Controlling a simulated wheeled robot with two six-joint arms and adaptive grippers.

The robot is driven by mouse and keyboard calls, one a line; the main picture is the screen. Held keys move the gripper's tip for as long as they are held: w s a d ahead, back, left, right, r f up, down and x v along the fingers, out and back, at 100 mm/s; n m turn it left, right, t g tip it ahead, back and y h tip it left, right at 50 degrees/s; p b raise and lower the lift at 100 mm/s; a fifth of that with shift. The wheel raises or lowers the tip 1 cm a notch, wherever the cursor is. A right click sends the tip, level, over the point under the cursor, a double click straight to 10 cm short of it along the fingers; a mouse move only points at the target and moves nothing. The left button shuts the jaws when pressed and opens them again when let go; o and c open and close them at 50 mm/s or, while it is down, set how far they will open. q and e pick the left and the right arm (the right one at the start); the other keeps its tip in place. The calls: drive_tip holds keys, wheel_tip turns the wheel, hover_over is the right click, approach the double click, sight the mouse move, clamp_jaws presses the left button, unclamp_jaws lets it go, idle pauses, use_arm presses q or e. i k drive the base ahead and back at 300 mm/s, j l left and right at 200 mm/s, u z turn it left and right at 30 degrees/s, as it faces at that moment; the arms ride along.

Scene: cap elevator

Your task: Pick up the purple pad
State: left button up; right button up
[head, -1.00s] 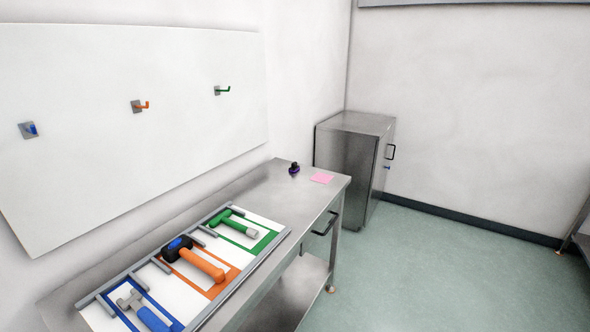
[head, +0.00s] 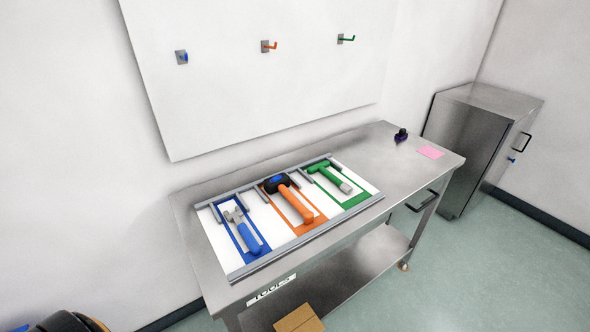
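A small dark object with a purple base and a black top (head: 401,135) stands on the metal table near its far right end. It is the only purple thing I see, and it is too small to make out in detail. A flat pink square (head: 430,152) lies just to its right, apart from it. Neither of my grippers shows in the head view.
The metal table (head: 385,158) holds a tray with blue, orange (head: 292,203) and green tools. A board with three hooks (head: 268,46) is behind. A metal cabinet (head: 465,150) stands right. A cardboard box (head: 298,318) is below. Floor at right is clear.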

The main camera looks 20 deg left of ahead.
sight(402, 134)
drive_tip(key=i+l, duration=0.15)
drive_tip(key=l, duration=0.25)
drive_tip(key=i+l, duration=0.15)
drive_tip(key=l, duration=0.3)
drive_tip(key=i+l, duration=0.1)
drive_tip(key=l, duration=0.3)
drive_tip(key=i+l, duration=0.15)
drive_tip(key=l, duration=0.25)
drive_tip(key=i+l, duration=0.15)
drive_tip(key=l, duration=0.25)
drive_tip(key=i+l+z, duration=0.1)
drive_tip(key=l, duration=0.35)
